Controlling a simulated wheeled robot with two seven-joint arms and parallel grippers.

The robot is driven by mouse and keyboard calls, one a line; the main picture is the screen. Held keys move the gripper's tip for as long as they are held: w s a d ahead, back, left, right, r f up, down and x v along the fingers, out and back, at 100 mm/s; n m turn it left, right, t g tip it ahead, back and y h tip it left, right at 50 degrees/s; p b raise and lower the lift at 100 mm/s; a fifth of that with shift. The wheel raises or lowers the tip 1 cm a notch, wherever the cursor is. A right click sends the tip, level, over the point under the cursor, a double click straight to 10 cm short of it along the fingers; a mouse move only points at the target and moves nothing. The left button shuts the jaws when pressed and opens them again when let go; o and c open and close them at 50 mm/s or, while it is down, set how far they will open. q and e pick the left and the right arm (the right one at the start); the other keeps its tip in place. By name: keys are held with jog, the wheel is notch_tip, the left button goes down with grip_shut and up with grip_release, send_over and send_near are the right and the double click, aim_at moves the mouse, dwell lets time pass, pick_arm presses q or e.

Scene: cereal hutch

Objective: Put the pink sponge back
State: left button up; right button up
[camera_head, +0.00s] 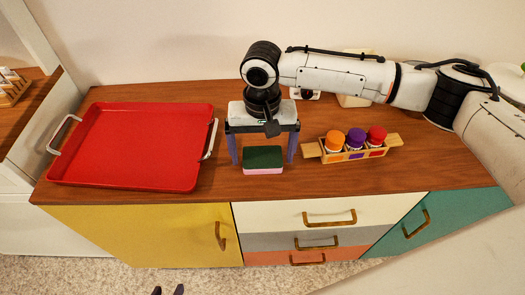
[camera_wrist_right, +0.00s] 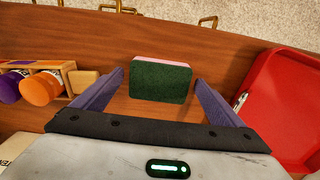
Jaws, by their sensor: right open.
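The pink sponge (camera_head: 263,171) has a dark green top layer and lies on the wooden cabinet top near its front edge. In the right wrist view the sponge (camera_wrist_right: 160,82) shows its green face with a thin pink strip. My right gripper (camera_head: 263,161) is open, with purple fingers pointing down on either side of the sponge. In the wrist view its fingertips (camera_wrist_right: 159,77) flank the sponge with small gaps; how far they are above the wood is hard to tell. Only the tips of my left gripper (camera_head: 168,291) show at the bottom edge, apart and empty.
A red tray (camera_head: 135,145) with metal handles lies left of the sponge. A wooden caddy (camera_head: 392,141) holding orange, purple and red-capped jars stands to the right. A pale object (camera_head: 355,100) stands behind my right arm. Drawers and doors are shut below.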

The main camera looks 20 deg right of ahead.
aim_at(262, 157)
notch_tip(262, 157, up, 12)
jog(key=shift+r, duration=0.15)
dwell(0.4)
